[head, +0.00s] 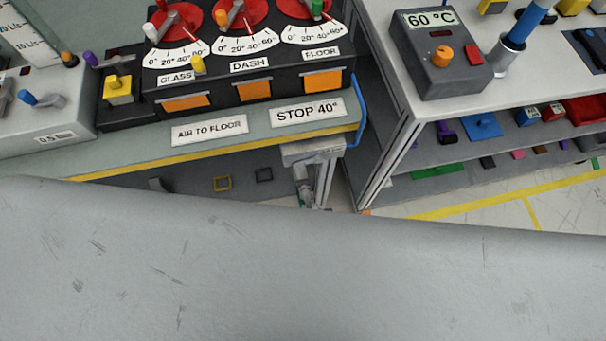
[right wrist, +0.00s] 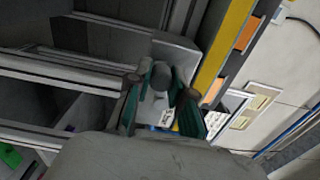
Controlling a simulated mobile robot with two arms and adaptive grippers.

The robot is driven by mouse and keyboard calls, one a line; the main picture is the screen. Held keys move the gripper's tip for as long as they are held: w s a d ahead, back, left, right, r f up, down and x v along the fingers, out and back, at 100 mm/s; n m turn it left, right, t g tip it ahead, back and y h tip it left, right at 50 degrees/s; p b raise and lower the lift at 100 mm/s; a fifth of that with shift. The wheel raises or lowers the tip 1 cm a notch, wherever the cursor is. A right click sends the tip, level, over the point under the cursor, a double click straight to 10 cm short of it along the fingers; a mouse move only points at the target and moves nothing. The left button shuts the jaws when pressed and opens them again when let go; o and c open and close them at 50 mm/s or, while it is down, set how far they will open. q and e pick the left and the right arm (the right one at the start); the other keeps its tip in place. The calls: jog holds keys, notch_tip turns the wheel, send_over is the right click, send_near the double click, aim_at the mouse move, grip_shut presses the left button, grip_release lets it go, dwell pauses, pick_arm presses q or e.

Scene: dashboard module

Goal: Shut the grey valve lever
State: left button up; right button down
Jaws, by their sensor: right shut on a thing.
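My right gripper (right wrist: 160,112) is shut on a grey, round-ended piece (right wrist: 161,76), which looks like the grey valve lever. One green-padded finger lies on each side of it. The piece stands in front of a light grey plate (right wrist: 180,55) under the yellow-edged bench. In the head view, the right gripper (head: 304,190) shows small and partly hidden below a light grey block (head: 318,150) at the bench's front edge. The lever cannot be made out clearly there. My left gripper is not in view.
A large grey surface, likely my own arm, covers the lower head view. The bench (head: 90,165) carries a dark control panel (head: 215,105). A blue rail (head: 360,110) is at its right end. A white shelf unit (head: 385,160) stands to the right.

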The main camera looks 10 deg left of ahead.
jog(key=shift+a+r+m, duration=0.1)
jog(key=shift+r+m, duration=0.25)
jog(key=shift+m, duration=0.4)
jog(key=shift+r+m, duration=0.3)
jog(key=shift+m, duration=0.45)
jog(key=c, duration=1)
grip_release()
jog(key=v, duration=1.2)
